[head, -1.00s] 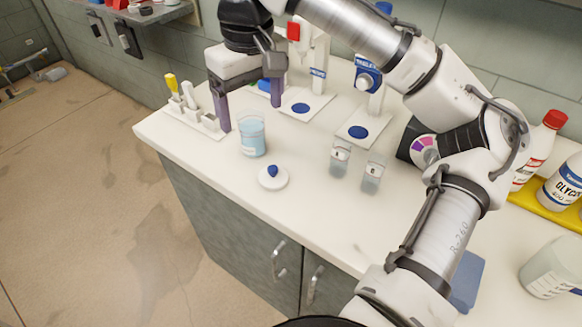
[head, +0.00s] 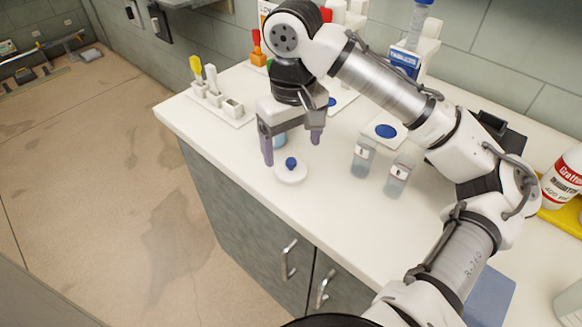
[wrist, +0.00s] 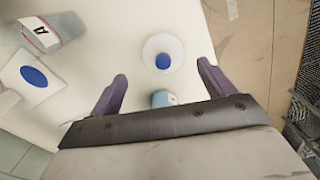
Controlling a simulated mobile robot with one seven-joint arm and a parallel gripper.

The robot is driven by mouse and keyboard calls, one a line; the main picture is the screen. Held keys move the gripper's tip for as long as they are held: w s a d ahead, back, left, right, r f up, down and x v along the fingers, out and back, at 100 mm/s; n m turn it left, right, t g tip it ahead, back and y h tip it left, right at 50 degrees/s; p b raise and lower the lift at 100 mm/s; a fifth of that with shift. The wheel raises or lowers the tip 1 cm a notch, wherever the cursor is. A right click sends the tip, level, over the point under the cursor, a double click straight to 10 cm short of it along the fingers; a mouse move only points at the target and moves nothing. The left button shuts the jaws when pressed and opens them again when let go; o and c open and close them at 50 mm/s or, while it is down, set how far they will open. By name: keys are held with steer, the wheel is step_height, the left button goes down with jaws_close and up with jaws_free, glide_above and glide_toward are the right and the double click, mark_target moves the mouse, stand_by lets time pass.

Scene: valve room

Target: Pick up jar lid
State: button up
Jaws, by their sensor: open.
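The jar lid (head: 291,172) is a small white disc with a blue knob, lying flat on the white counter near its front edge. It also shows in the wrist view (wrist: 155,47), ahead of and between my fingertips. My gripper (head: 292,148) is open and empty, fingers pointing down, above the counter just behind the lid and apart from it. In the wrist view the two purple fingers (wrist: 163,80) stand wide apart. A jar with blue liquid (head: 280,139) is partly hidden behind my gripper; its edge also shows between the fingers in the wrist view (wrist: 164,98).
Two labelled containers, A (head: 363,157) and B (head: 399,175), stand right of the lid. A white rack (head: 218,104) with a yellow-topped item stands at the counter's left end. White plates with blue discs (head: 386,131) lie behind. The counter in front of A and B is clear.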

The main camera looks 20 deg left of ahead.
mark_target(291, 160)
steer(key=f, duration=0.4)
steer(key=shift+s+f, duration=0.15)
steer(key=shift+s, duration=0.1)
steer(key=shift+c, duration=0.3)
steer(key=c, duration=1)
